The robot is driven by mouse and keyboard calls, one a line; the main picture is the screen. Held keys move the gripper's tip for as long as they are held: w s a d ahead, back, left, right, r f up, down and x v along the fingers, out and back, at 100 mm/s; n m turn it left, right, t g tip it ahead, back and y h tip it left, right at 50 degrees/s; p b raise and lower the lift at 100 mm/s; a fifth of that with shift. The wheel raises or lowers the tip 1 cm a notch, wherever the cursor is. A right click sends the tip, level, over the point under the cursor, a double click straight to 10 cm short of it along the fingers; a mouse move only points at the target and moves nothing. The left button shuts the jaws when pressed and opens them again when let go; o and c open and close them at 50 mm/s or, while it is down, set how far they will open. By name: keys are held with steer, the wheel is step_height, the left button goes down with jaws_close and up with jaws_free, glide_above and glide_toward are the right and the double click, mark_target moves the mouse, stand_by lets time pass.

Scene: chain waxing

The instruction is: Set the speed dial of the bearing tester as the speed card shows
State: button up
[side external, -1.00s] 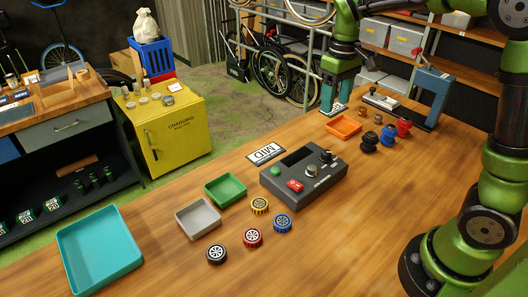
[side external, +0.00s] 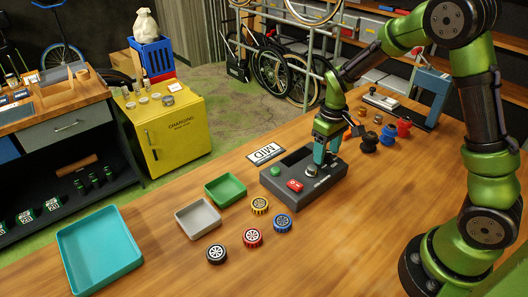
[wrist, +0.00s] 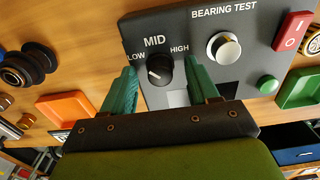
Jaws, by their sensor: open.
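The dark grey bearing tester (side external: 298,193) stands on the wooden bench. Its black speed dial (wrist: 160,69) has the labels LOW at left, MID above and HIGH at right in the wrist view. A small white mark shows on the dial's left part; its exact direction is hard to tell. The speed card (side external: 265,153) reads MID and lies behind the tester. My gripper (wrist: 161,70) is open, its two teal fingers on either side of the dial. I cannot tell whether they touch it. In the side view my gripper (side external: 321,158) points down over the tester and hides the dial.
Close to the dial are a silver knob (wrist: 223,48), a red switch (wrist: 291,32) and a green button (wrist: 267,84). An orange tray (wrist: 70,107) and dark round parts (side external: 369,142) lie beyond the tester. Trays and small wheels lie on the near side.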

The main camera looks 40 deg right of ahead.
steer(key=shift+c, duration=0.3)
steer(key=c, duration=1)
steer(key=shift+m, duration=0.3)
steer(key=m, duration=0.4)
steer(key=shift+m, duration=2)
steer(key=o, duration=1.1)
steer(key=shift+c, duration=0.2)
